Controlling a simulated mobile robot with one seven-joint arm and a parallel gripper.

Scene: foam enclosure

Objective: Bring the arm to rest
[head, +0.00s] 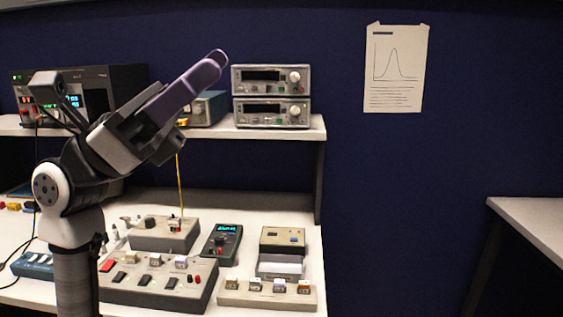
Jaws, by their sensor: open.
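My arm rises at the left of the head view, in front of the bench. My gripper (215,60) is raised above the bench and points up and to the right. Its long purple fingers overlap in this view, and they are open. I see nothing between them. The fingertips show against the dark blue wall, just left of the stacked instruments, and look clear of them. The wrist hides part of the shelf and part of a teal-sided instrument (208,108).
Two stacked grey instruments (270,80) and a black power supply (125,82) stand on the shelf (318,125). Below are a switch box (150,290), a handheld meter (222,243) and a yellow wire (180,190).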

